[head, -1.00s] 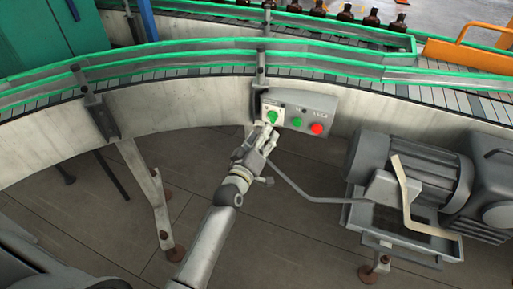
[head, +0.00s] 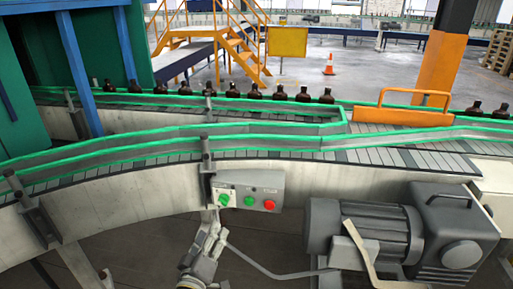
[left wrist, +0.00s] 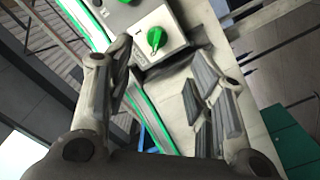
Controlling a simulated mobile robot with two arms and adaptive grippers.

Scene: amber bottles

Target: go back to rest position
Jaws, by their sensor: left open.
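My left gripper (head: 212,222) is at the lower middle of the head view, just below a grey control box (head: 262,183) on the conveyor's side wall. In the left wrist view its two fingers (left wrist: 160,90) stand wide apart with nothing between them. A green rotary switch (head: 224,199) sits on the box's left part. It also shows in the left wrist view (left wrist: 156,39), beyond the fingertips and apart from them. A green button (head: 249,201) and a red button (head: 269,205) are to its right. My right gripper is in neither current view.
A grey motor (head: 365,235) stands right of my left arm, with a thin bent bar reaching toward the gripper. The curved conveyor (head: 120,185) crosses the view. Several amber bottles (head: 303,94) line the far belt. An orange guard (head: 410,110) stands at right.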

